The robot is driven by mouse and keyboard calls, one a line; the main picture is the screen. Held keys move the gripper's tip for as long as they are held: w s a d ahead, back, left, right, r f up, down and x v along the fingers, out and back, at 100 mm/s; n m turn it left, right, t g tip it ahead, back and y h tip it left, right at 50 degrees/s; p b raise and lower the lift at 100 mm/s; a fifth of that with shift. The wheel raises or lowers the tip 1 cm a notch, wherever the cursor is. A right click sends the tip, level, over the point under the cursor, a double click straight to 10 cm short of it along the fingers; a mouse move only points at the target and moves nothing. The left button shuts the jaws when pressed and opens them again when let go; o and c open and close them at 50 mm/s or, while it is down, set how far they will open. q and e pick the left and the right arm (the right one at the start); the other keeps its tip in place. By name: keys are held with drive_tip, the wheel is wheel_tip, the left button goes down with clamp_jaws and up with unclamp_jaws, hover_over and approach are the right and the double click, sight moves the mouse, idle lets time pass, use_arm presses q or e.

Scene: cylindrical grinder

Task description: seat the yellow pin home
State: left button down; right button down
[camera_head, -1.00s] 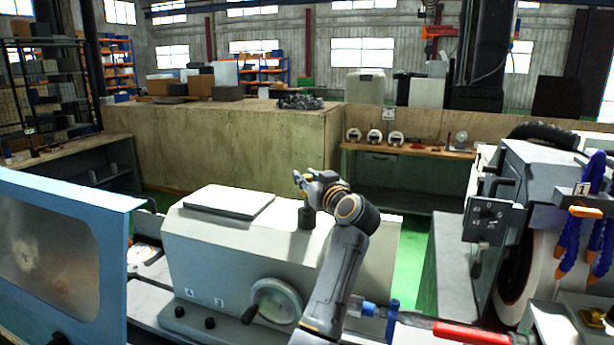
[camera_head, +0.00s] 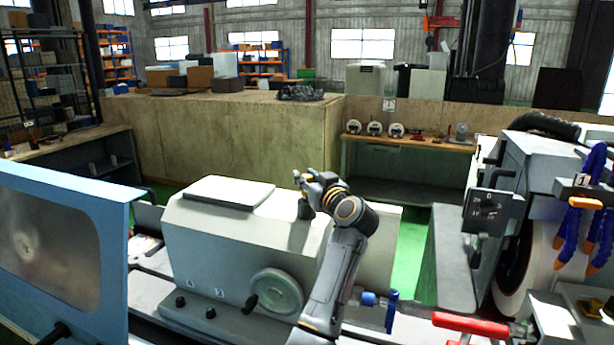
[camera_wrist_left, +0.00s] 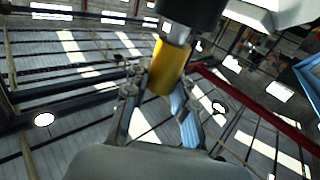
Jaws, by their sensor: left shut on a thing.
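My left gripper (camera_head: 299,178) is above the top of the grey tailstock-like housing (camera_head: 245,235), just over a dark round holder (camera_head: 305,209). In the left wrist view its fingers (camera_wrist_left: 160,108) are shut on the yellow pin (camera_wrist_left: 166,66). A bright metal stem (camera_wrist_left: 177,33) shows between the pin's yellow part and a dark cylinder (camera_wrist_left: 192,9) at the top edge. The stem runs up to the dark cylinder; how deep it sits cannot be told. In the head view the pin is too small to make out. My right gripper is not in view.
A handwheel (camera_head: 277,292) is on the housing's front. A blue guard with a window (camera_head: 60,245) stands at left. A red handle (camera_head: 470,326) and blue fitting (camera_head: 391,310) lie to the right. The grinding wheel (camera_head: 517,270) and blue hoses (camera_head: 572,225) are at far right.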

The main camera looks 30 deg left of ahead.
use_arm(q)
drive_tip(key=shift+f, duration=0.5)
drive_tip(key=c, duration=1)
unclamp_jaws()
drive_tip(key=shift+f, duration=0.1)
drive_tip(key=v, duration=1.2)
drive_tip(key=shift+d, duration=0.1)
